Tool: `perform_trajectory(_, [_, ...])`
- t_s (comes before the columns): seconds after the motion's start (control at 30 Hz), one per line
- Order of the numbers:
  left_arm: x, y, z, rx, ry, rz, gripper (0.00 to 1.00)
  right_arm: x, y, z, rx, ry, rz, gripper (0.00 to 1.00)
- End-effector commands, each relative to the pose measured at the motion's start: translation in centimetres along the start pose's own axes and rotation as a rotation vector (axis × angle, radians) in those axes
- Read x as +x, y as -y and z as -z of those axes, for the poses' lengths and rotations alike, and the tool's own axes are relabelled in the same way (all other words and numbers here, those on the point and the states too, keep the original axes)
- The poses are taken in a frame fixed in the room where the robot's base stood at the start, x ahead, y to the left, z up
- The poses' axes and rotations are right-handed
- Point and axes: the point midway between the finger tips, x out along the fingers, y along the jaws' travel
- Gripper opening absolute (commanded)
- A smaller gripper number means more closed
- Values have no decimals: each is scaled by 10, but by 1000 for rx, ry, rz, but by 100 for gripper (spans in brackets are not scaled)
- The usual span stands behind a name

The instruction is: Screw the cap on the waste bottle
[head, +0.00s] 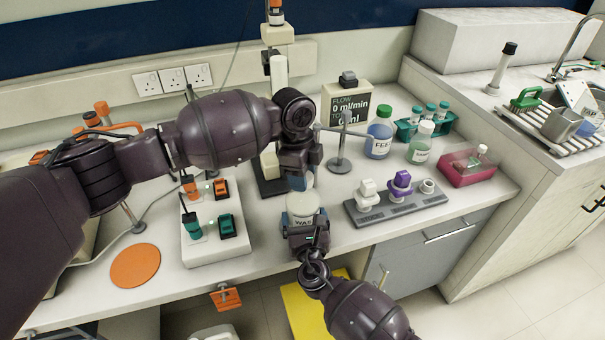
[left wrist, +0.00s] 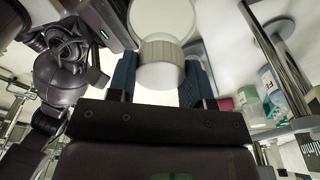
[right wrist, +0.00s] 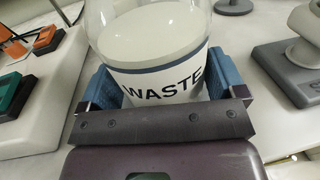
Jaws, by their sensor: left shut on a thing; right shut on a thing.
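The waste bottle (head: 304,203) stands upright near the bench's front edge, a clear-walled bottle with whitish contents and a WASTE label. In the right wrist view the bottle (right wrist: 160,62) sits between the blue fingers of my right gripper (right wrist: 164,88), which is shut on it low on its body. My left gripper (head: 300,180) is directly above the bottle, pointing down. In the left wrist view my left gripper (left wrist: 160,82) is shut on a pale cap with a ribbed band (left wrist: 160,50). Whether the cap touches the bottle neck is hidden by the gripper.
A grey tray (head: 405,207) with white and purple fittings lies right of the bottle. A white block with orange and green switches (head: 207,247) is at the left. Behind are a stand (head: 340,164), a blue-liquid bottle (head: 379,140) and a flow display (head: 345,105).

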Motion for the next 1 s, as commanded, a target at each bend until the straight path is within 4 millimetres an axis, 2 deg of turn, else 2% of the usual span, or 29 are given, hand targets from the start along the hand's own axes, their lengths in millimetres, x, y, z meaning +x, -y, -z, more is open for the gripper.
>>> perform_trajectory(0.07, [-1,0,0,-1,0,1,24,0,0,1,1,-1,1,23])
perform_trajectory(0.1, [-1,0,0,-1,0,1,51,0,0,1,1,-1,1,23])
perform_trajectory(0.23, [0,0,0,-2,0,1,71,0,0,1,1,-1,1,23])
perform_trajectory(0.57, [-2,0,0,-2,0,1,72,0,0,1,1,-1,1,23])
perform_trajectory(1.0, [-44,0,5,-2,-1,1,72,0,0,1,1,-1,0,23])
